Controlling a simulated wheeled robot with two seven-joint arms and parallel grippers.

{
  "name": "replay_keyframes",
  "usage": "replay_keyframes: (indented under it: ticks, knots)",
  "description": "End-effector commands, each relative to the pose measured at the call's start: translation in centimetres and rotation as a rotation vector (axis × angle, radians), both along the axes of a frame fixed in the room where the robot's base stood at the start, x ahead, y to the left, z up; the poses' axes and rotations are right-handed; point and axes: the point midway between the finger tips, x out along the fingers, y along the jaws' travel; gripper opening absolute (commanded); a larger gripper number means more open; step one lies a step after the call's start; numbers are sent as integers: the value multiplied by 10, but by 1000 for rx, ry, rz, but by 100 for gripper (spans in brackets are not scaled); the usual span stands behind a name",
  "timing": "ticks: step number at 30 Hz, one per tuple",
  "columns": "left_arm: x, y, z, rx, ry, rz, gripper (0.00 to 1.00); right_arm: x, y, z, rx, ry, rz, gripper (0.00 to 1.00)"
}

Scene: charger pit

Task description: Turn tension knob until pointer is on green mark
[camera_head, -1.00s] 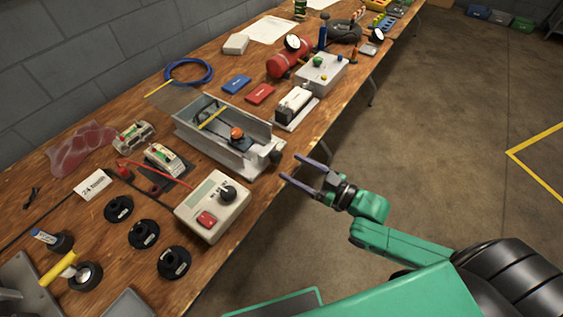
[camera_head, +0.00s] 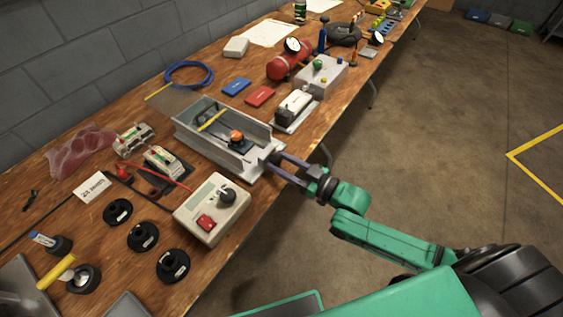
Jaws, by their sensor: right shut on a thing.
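A grey metal trough-shaped fixture (camera_head: 215,150) sits near the front edge of the bench, with an orange-topped part (camera_head: 237,136) and a yellow strip (camera_head: 211,121) inside it. A small grey knob stands out from its near right end. My right gripper (camera_head: 277,163) is shut on that knob, its fingers reaching in from the right; the fingers largely hide it. The pointer and a green mark are too small to make out. My left gripper is not in view.
A beige control box (camera_head: 212,208) with a black dial and red button stands left of my right gripper. A white-and-black device (camera_head: 295,105) stands beyond the fixture. Black round parts (camera_head: 143,236) lie at the lower left. Open floor lies right of the bench.

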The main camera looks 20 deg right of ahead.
Motion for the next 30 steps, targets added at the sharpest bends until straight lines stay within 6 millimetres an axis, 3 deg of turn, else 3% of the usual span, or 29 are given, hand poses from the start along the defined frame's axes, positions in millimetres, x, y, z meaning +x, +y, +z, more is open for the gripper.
replay_keyframes:
  ticks: [30]
  knots:
    - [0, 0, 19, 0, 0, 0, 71, -1, 1, 0, 385, 322, 0, 0]
